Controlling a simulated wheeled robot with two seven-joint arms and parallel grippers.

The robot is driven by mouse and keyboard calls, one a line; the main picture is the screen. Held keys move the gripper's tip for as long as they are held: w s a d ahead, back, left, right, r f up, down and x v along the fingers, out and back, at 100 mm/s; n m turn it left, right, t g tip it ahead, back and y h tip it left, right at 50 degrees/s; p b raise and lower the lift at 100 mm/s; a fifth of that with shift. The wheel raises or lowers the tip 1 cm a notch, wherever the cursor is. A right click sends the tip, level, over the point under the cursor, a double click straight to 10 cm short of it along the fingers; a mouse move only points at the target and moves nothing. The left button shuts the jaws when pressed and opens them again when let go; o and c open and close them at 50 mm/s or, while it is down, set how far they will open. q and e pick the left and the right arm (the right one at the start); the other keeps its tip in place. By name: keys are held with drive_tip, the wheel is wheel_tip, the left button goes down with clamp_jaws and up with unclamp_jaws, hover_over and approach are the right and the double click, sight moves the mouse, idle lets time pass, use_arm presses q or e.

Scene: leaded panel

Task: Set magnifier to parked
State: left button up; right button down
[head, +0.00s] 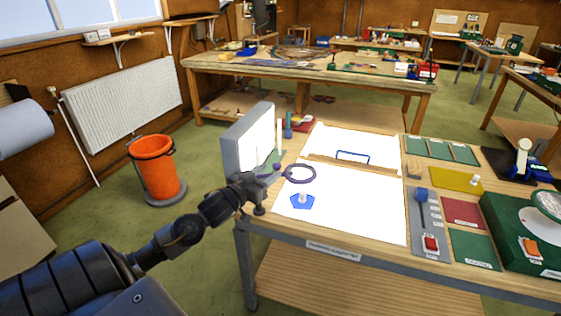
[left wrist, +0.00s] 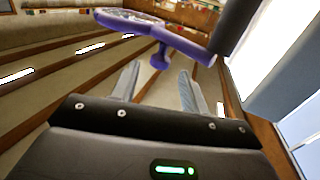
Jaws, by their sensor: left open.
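The magnifier is a purple ring (head: 301,173) over the left part of the white lit panel (head: 375,205) on the bench. A short purple arm with a small knob reaches left from the ring toward my gripper. In the left wrist view the purple ring (left wrist: 128,20) is at the top, with its knob (left wrist: 159,59) hanging at the fingertips. My left gripper (head: 266,179) is at the bench's left edge, beside the knob. Its two fingers (left wrist: 159,68) are apart, with the knob between or just beyond their tips; contact cannot be told. My right gripper is not in view.
A grey upright light box (head: 231,155) stands close behind my left gripper. A blue pentagon piece (head: 295,202) lies on the panel. A grey switch plate (head: 428,235) and a green box (head: 520,225) are at right. An orange bucket (head: 154,160) stands on the floor.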

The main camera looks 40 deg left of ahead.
sight(274, 167)
use_arm(q)
drive_tip(key=w+p, duration=0.1)
drive_tip(key=w, duration=0.5)
drive_tip(key=shift+w, duration=0.45)
drive_tip(key=c, duration=0.9)
clamp_jaws()
